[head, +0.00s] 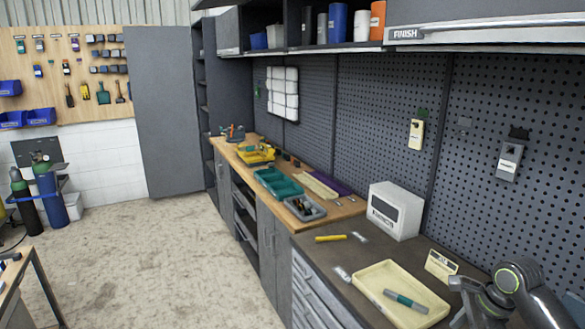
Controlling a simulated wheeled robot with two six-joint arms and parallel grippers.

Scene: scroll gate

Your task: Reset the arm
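My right arm comes in at the lower right corner, over the dark front end of the workbench. Its dark grey gripper (466,297) is small, dim and partly cut off by the bottom edge, beside the right side of a pale yellow tray (372,283). I cannot make out whether its fingers are apart or shut. A green and grey cylindrical item (405,301) lies in the tray, apart from the gripper. My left arm and gripper are not in view.
A small cream sign (441,266) stands behind the tray, close to my arm. A white box (396,210) stands against the pegboard wall. A yellow-handled tool (331,238) lies on the bench. A shelf (480,33) overhangs above. The floor (170,265) at left is clear.

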